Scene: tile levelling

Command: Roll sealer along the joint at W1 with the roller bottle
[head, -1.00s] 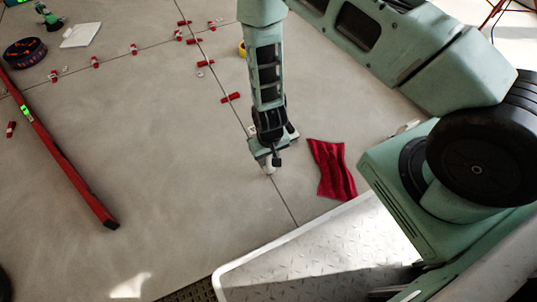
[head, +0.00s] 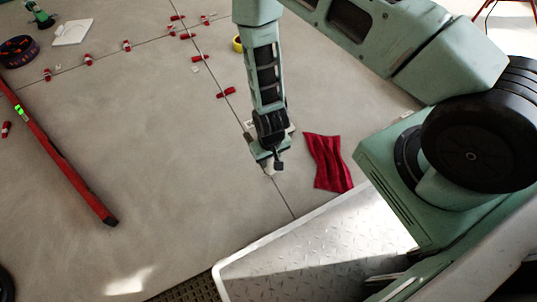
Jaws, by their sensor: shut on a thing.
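My gripper (head: 268,163) points down over the tile floor (head: 150,170) in the middle of the head view. It is shut on a small pale thing (head: 269,170), which seems to be the roller bottle; only its lower end shows below the jaws. A thin dark joint (head: 284,197) between the tiles runs from the top of the view down past my gripper to the metal plate. The bottle's tip is at or just beside this joint; I cannot tell whether it touches the floor. No W1 label is readable.
A red cloth (head: 328,162) lies right of my gripper. A red level (head: 60,155) lies at left. Several red wedges (head: 188,36), a yellow roll (head: 238,43) and a white sheet (head: 73,32) are farther back. A tread-metal plate (head: 310,255) is in front.

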